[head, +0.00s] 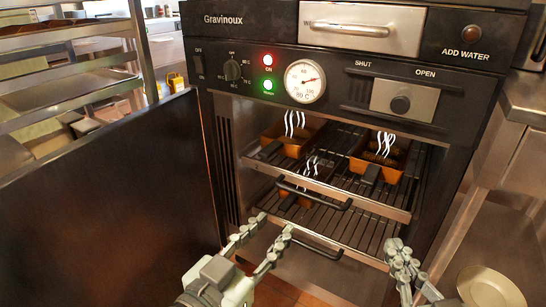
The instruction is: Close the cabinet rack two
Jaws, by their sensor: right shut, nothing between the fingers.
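The holding cabinet (445,72) stands open, with two wire racks inside. The upper rack (330,181) has a black bar handle (315,195). The lower rack (350,228) has a similar handle (325,252) at its front; both racks' front edges sit near the cabinet opening, and how far each sticks out is hard to judge. My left gripper (275,224) is open and empty, its fingertips in front of the lower rack's left front. My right gripper (393,244) is shut and empty, at the lower rack's right front corner. Whether either touches the rack cannot be told.
The black cabinet door (110,190) is swung open to the left. Steaming pans sit on the upper rack at left (288,147) and right (390,172), and another pan (296,198) on the lower rack. A metal counter (528,98) stands at the right.

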